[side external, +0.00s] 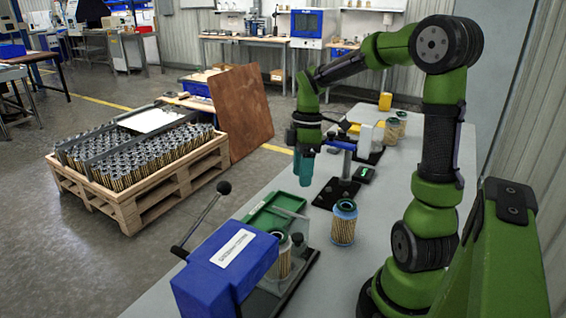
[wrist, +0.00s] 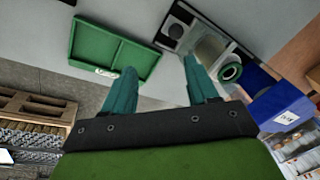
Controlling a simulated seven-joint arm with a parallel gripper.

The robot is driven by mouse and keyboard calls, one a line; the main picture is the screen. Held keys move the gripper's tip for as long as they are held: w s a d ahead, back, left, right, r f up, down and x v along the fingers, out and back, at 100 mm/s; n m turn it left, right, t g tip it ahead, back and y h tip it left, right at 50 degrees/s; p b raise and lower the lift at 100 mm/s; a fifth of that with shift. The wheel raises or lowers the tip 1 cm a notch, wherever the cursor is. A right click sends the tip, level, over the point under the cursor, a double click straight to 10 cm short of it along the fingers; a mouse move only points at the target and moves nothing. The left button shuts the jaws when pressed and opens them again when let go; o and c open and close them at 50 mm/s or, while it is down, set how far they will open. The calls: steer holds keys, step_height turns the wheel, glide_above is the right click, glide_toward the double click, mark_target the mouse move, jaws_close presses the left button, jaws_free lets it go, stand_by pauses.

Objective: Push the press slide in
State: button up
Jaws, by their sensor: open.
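The blue press (side external: 225,270) stands at the near edge of the table, with a dark lever up on its left. A filter cartridge (side external: 279,258) stands at its front, behind a clear guard. A dark rail with a round black knob (side external: 298,240) runs out from the press; I take this to be the slide, but its exact position is unclear. In the wrist view the press (wrist: 280,103) is at right, with a cartridge end (wrist: 229,72) beside it. My gripper (side external: 302,180) is open and empty, above the table beyond the press; its teal fingers show in the wrist view (wrist: 160,66).
A green tray (side external: 253,212) lies beside the press. A blue-ended cartridge (side external: 343,224) stands right of it. Behind are a blue-and-grey fixture (side external: 345,147) on a black base, another cartridge (side external: 392,132) and yellow items. A pallet of cartridges (side external: 130,205) is on the floor at left.

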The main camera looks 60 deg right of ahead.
mark_target(298, 229)
steer(key=a+f+n, duration=0.1)
steer(key=f+n, duration=0.3)
steer(key=s+a+f+n+y, duration=0.1)
steer(key=a+f+n, duration=0.1)
steer(key=f+n, duration=0.3)
steer(key=s+a+f+n+g, duration=0.1)
steer(key=a+f+n, duration=0.1)
steer(key=f+n, duration=0.3)
steer(key=shift+y, duration=0.4)
jaws_close()
stand_by(0.4)
